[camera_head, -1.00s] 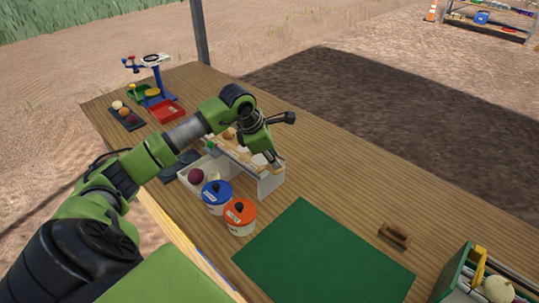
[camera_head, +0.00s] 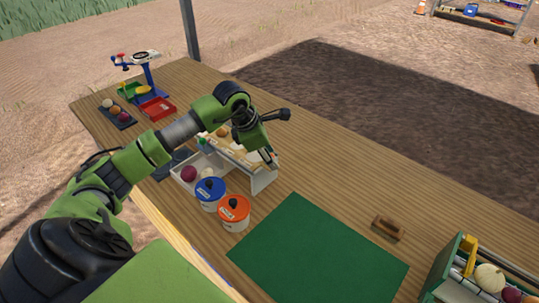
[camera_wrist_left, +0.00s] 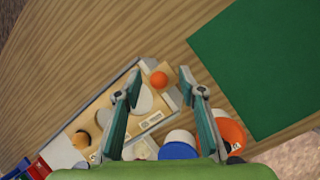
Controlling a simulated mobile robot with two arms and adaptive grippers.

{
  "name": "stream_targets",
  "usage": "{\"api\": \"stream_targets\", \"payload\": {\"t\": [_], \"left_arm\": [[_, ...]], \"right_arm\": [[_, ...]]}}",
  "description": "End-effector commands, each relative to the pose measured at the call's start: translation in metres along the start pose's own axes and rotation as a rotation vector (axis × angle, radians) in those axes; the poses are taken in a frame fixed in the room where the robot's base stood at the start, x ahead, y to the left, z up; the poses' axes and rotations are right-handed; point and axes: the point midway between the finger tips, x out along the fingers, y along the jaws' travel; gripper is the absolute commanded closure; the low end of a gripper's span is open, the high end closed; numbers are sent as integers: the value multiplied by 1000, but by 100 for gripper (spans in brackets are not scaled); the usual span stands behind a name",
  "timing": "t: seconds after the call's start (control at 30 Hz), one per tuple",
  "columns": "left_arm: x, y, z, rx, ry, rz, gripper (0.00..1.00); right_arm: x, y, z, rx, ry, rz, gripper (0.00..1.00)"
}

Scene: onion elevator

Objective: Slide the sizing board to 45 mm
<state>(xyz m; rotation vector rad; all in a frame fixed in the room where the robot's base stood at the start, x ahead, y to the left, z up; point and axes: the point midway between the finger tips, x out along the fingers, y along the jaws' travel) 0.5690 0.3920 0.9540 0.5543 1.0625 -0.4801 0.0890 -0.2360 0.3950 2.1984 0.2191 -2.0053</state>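The sizing board (camera_wrist_left: 152,120) is a pale wooden strip with round openings. It lies in the white sizing stand (camera_head: 264,179), partly hidden by my left arm in the head view. The size marks are too small to read. My right gripper is not in view.
A blue-lidded tub (camera_head: 210,193) and an orange-lidded tub (camera_head: 234,212) stand close in front of the stand. A green mat (camera_head: 315,255) lies to the right, with a wooden brush (camera_head: 389,228) beyond it. A scale (camera_head: 146,70) and trays stand at far left.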

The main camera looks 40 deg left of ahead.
Motion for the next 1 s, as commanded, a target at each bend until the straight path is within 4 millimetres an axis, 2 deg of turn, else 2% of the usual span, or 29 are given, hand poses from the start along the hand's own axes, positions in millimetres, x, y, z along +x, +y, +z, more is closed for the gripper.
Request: {"api": "stream_targets", "payload": {"t": [0.23, 0.8, 1.0], "left_arm": [[-6, 2, 2, 0, 0, 1, 63], [-48, 10, 19, 0, 1, 1, 63], [-55, 12, 22, 0, 1, 1, 63]], "right_arm": [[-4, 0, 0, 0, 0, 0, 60], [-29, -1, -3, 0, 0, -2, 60], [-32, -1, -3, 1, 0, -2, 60]]}}
